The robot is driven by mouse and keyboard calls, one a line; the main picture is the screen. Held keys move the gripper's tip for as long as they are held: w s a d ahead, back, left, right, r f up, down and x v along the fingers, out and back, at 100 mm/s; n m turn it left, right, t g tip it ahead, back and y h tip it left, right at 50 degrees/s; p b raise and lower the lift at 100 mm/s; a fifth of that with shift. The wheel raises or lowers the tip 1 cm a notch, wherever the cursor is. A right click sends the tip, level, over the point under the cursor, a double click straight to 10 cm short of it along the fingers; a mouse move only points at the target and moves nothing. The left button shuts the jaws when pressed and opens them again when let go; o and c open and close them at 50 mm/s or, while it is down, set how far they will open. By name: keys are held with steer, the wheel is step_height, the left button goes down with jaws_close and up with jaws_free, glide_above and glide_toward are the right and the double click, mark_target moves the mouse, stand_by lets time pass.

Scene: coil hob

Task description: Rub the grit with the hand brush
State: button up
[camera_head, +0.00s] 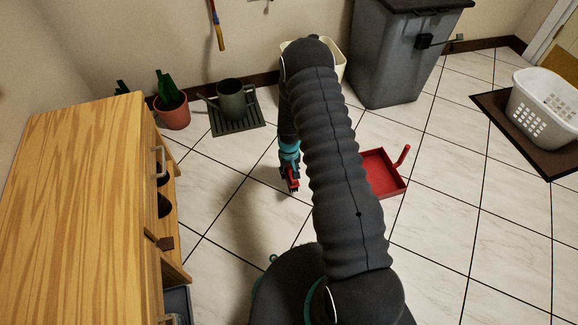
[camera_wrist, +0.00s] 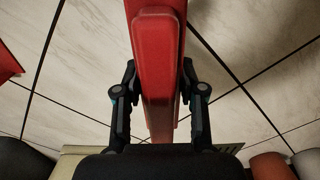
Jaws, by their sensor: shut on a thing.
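My gripper (camera_head: 290,173) hangs low over the tiled floor, left of the red dustpan (camera_head: 376,179). It is shut on the red hand brush (camera_head: 293,185). In the wrist view the brush (camera_wrist: 157,75) runs up the middle of the picture between the two dark fingers of my gripper (camera_wrist: 158,68), and its far end leaves the top edge. The brush's bristles do not show, and I cannot tell whether it touches the floor. I can make out no grit on the tiles in either view; my arm covers part of the floor.
A wooden cabinet (camera_head: 75,190) with an open front stands at left. A potted plant (camera_head: 172,111), a watering can (camera_head: 232,98) on a dark mat, and a grey bin (camera_head: 396,60) line the wall. A white basket (camera_head: 545,107) stands at right.

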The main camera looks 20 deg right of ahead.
steer(key=shift+r+p, duration=0.5)
steer(key=shift+r, duration=0.8)
steer(key=shift+a, duration=0.1)
